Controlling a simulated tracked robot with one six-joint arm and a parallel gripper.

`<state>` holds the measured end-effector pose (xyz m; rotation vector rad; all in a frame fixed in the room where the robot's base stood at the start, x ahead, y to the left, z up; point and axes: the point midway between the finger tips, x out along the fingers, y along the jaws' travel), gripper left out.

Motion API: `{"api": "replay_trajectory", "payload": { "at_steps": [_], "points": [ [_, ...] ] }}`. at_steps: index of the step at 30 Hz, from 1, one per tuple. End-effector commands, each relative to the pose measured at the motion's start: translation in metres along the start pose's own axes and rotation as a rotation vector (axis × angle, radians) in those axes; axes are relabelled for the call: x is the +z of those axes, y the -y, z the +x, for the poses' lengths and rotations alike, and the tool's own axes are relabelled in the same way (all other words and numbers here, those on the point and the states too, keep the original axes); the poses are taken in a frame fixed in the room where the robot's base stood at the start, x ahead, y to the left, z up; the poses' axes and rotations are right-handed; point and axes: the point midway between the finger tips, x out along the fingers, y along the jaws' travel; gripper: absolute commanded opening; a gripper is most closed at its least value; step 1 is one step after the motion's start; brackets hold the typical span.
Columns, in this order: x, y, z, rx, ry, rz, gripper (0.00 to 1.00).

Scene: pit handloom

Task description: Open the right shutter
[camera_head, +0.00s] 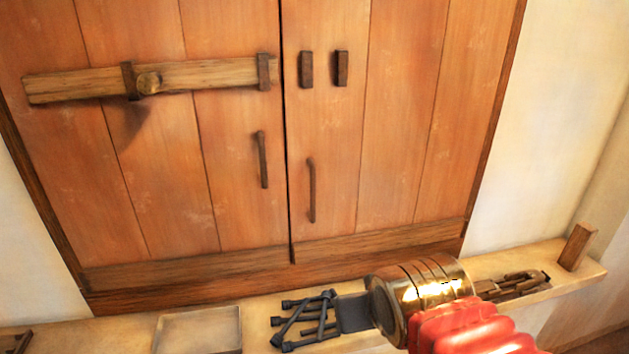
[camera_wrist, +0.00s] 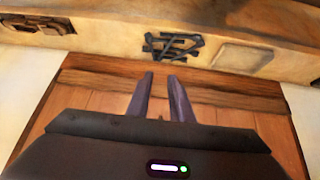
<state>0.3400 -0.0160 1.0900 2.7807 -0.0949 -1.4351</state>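The right shutter (camera_head: 400,130), of orange-brown planks, stands closed beside the left shutter (camera_head: 160,190), with a thin dark seam between them. Its dark upright handle (camera_head: 311,190) is near the seam. A wooden bar (camera_head: 205,75) lies across the left shutter only, through two brackets, with a round knob on it. Two brackets (camera_head: 323,69) on the right shutter are empty. My gripper, seen in the wrist view (camera_wrist: 161,76), has its two fingers apart with nothing between them. In the head view it is low, below the right shutter's handle and clear of it; its fingers are hard to make out.
A pale ledge (camera_head: 260,318) runs below the shutters. It holds a pile of dark metal pieces (camera_head: 305,320), a shallow tray (camera_head: 200,330), a dark linked object (camera_head: 515,285) and a wooden block (camera_head: 577,247).

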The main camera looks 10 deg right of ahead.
Motion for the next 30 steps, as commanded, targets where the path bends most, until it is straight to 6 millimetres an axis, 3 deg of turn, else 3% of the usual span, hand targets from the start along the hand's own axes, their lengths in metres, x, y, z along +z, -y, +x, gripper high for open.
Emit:
{"api": "replay_trajectory", "payload": {
  "at_steps": [9,18,30],
  "points": [
    [-0.079,-0.033,0.035,0.077,-0.281,0.011,0.20],
    [-0.140,-0.043,0.050,0.060,-0.543,-0.015,0.20],
    [-0.189,-0.018,0.053,-0.129,-0.845,-0.067,0.20]
  ]
}}
